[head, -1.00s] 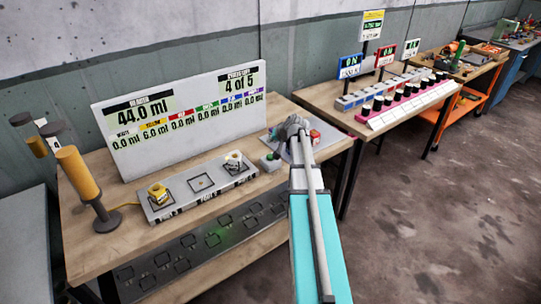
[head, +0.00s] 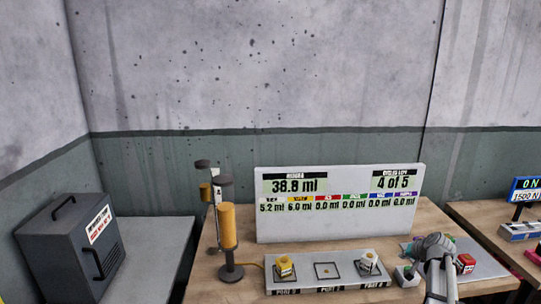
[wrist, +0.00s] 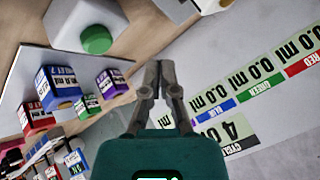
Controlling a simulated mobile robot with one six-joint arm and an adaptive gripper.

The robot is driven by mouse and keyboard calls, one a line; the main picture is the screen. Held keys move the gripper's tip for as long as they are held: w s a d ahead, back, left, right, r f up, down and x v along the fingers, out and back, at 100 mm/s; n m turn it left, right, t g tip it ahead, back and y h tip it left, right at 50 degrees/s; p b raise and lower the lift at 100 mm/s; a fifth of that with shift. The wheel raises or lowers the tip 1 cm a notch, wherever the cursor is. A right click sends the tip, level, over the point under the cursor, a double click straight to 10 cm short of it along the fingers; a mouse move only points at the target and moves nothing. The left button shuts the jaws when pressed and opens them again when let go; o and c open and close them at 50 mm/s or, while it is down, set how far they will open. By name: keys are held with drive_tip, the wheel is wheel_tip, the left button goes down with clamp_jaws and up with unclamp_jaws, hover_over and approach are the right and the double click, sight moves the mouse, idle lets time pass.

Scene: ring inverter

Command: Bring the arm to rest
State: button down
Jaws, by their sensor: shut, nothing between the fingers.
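My gripper (wrist: 157,80) is shut and empty in the wrist view, its two dark fingers meeting at the tips. In the head view my arm rises from the bottom right, and its end (head: 436,245) is over the right part of the wooden table (head: 240,291). It is in front of the board's right side. The fingers are too small to make out there. The white display board (head: 340,226) stands at the back of the table and reads 38.8 ml and 4 of 5.
A grey port strip (head: 327,288) holds a yellow-topped container (head: 285,267) and a white one (head: 368,262). A green button (wrist: 97,39) and several coloured blocks (wrist: 61,88) lie near my gripper. A yellow signal post (head: 228,226) and a dark grey cabinet (head: 70,240) stand at left.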

drive_tip(key=s+a+f+n+g, duration=0.2)
drive_tip(key=s+a, duration=0.2)
drive_tip(key=a, duration=0.6)
drive_tip(key=s+a+f+n+g, duration=0.1)
drive_tip(key=s+a+n+g, duration=0.2)
drive_tip(key=a, duration=0.8)
drive_tip(key=s+a+f+n+g+h, duration=0.1)
drive_tip(key=s+a+g, duration=0.2)
drive_tip(key=s+a, duration=0.7)
drive_tip(key=s, duration=0.3)
drive_tip(key=shift+s+a+f+n+h, duration=0.2)
drive_tip(key=shift+a+n+h, duration=0.1)
drive_tip(key=shift+a+h, duration=0.1)
